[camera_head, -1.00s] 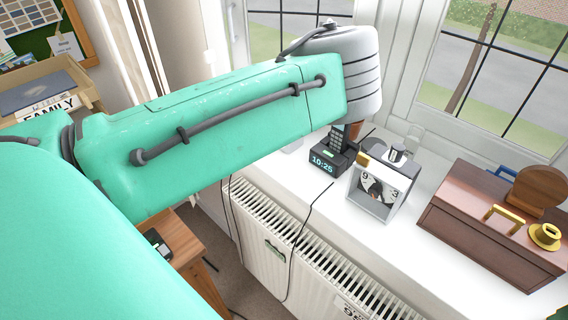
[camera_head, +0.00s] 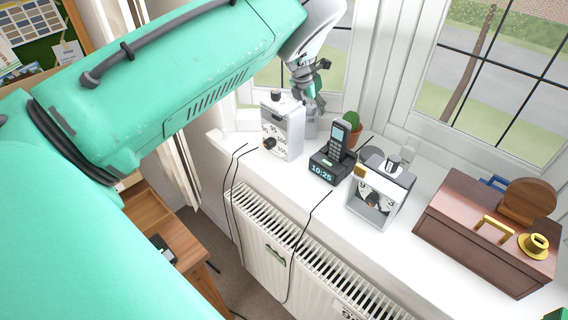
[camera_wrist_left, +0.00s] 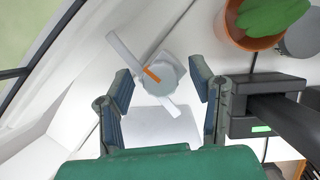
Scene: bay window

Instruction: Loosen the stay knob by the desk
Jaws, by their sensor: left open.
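In the left wrist view a pale round knob (camera_wrist_left: 160,82) with an orange stripe and a pale bar crossing it sits between the two fingers of my left gripper (camera_wrist_left: 161,88). Gaps show on both sides of it. The fingers are apart and not touching the knob in that view. In the head view my left gripper (camera_head: 311,92) points down over the far left of the white sill, and the knob is not clearly seen there. Part of a wooden desk (camera_head: 150,215) shows at the lower left.
A white dial box (camera_head: 284,130) stands just left of my left gripper. A radiator (camera_head: 275,245) is below.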

